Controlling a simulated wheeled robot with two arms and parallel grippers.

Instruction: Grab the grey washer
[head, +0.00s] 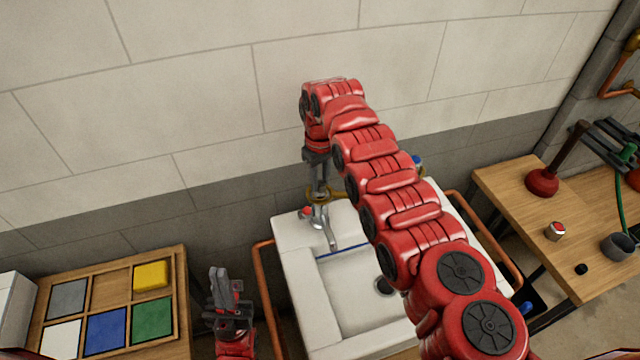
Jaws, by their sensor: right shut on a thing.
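My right gripper (319,186) reaches down at the tap (320,218) on the back of the white sink. It is shut on a brass-coloured piece (326,194) at the top of the tap; its exact shape is partly hidden by the fingers. My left gripper (226,284) points up between the tray table and the sink, open and empty. I cannot make out a grey washer for certain. A grey ring-like thing (620,247) lies on the right table, well away from both grippers.
The white sink (300,285) has copper pipes on both sides. A wooden tray (110,276) with coloured compartments and a yellow block (151,275) is at left. The right table (512,190) holds a red plunger (543,181), a small red-and-white item (555,231) and a black piece (581,269).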

